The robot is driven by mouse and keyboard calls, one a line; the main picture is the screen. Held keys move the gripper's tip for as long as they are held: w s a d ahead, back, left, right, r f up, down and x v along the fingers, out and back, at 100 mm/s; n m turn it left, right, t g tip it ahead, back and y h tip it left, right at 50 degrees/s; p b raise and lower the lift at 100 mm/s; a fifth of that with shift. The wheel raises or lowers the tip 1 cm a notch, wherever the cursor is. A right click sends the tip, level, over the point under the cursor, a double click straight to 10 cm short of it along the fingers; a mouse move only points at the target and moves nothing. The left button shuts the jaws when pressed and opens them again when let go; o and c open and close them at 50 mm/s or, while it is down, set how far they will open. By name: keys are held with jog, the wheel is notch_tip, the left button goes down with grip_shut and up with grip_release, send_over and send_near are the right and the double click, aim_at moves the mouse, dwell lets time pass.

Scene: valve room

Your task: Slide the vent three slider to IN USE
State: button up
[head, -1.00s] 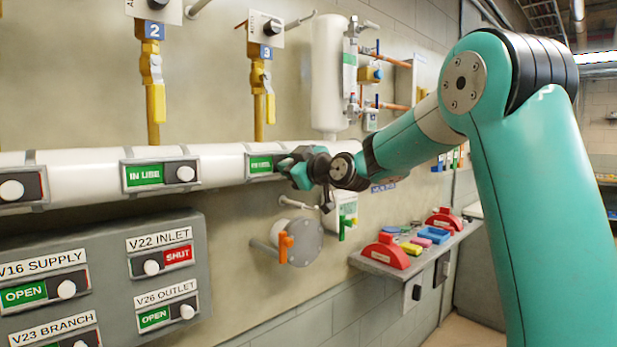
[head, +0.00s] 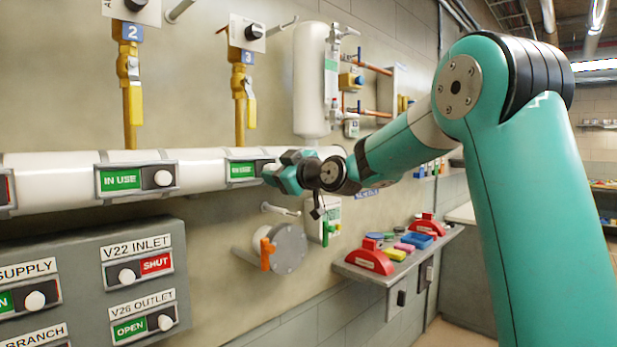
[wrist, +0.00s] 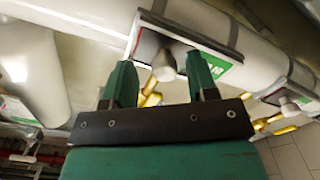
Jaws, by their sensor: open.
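The vent three slider (head: 242,171) sits on the white pipe below the tag 3 valve. Its green IN USE plate shows at the left; its right end is hidden behind my gripper (head: 275,176) in the head view.
The vent two slider (head: 136,179) also shows IN USE. Below is a grey panel (head: 200,260) of labelled sliders, with V22 INLET at SHUT. A white cylinder (head: 310,80) hangs above.

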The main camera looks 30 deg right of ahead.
jog(key=s+d+b, duration=0.3)
jog(key=s+b, duration=0.3)
jog(key=s, duration=0.9)
jog(key=shift+s, duration=0.25)
jog(key=s+a+f+g+y, duration=0.25)
jog(key=a+f+g, duration=0.25)
jog(key=a+f, duration=0.35)
jog(key=s+a+f+g+y, duration=0.1)
jog(key=s+a+f+g, duration=0.3)
jog(key=a+f, duration=0.45)
jog(key=s+a+f+m+g+h, duration=0.1)
jog(key=s+a+f+g, duration=0.2)
jog(key=s, duration=0.5)
jog(key=s+a+f+m+g+h, duration=0.1)
jog(key=s+a+f+g, duration=0.2)
jog(key=s+f+g, duration=0.2)
jog(key=s+f, duration=0.2)
jog(key=s, duration=0.2)
jog(key=shift+a+f+g+h, duration=0.2)
jog(key=shift+f+g+h, duration=0.05)
jog(key=shift+g+h, duration=0.1)
